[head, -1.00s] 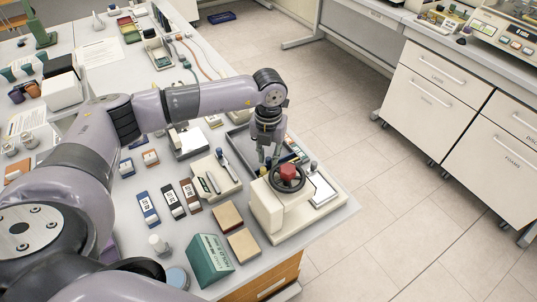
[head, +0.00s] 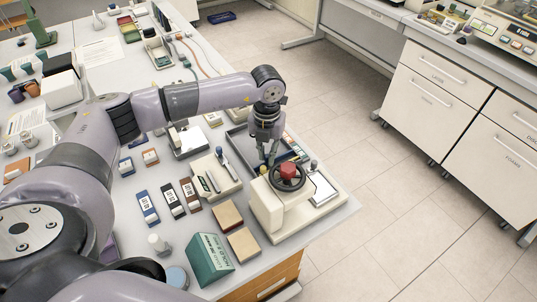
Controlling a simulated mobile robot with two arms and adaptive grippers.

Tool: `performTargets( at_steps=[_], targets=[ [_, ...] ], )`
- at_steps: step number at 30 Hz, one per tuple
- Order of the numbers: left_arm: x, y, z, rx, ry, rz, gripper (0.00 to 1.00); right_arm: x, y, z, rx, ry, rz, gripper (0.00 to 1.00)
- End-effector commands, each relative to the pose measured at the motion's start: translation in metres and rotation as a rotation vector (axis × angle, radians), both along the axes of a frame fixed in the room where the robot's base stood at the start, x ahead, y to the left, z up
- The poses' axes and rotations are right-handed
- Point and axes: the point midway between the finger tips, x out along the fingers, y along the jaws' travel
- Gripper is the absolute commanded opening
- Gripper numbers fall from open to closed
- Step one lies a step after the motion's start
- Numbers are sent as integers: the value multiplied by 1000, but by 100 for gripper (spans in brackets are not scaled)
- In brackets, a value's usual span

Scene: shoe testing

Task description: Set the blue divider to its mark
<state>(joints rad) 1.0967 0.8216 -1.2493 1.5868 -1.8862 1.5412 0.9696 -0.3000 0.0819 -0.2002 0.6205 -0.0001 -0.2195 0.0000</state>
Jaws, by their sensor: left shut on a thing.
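My left gripper (head: 268,154) points down over the dark grey tray (head: 235,142) near the right end of the table. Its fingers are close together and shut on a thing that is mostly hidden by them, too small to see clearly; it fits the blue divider. A row of small coloured pieces (head: 297,151), with blue and yellow among them, lies in the tray just right of the fingers. The divider's mark cannot be made out. My right gripper is not in view.
A cream press with a black handwheel and red hub (head: 288,172) stands close in front of the gripper. A white holder with tools (head: 215,176) is to the left. A green box (head: 209,260) and tan blocks (head: 242,243) are nearer. Floor lies beyond the table's right edge.

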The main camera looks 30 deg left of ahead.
Motion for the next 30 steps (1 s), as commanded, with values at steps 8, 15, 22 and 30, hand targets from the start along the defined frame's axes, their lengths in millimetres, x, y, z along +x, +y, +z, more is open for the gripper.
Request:
performTargets(
  at_steps=[8,15,22,30],
  targets=[
    [38,63,-4,1,-7,10,0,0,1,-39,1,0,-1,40],
    [52,87,1,-1,-5,2,0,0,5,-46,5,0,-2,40],
    [52,87,2,-1,-4,0,0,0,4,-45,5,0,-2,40],
    [52,87,1,-1,-3,1,27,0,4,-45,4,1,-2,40]
  ],
)
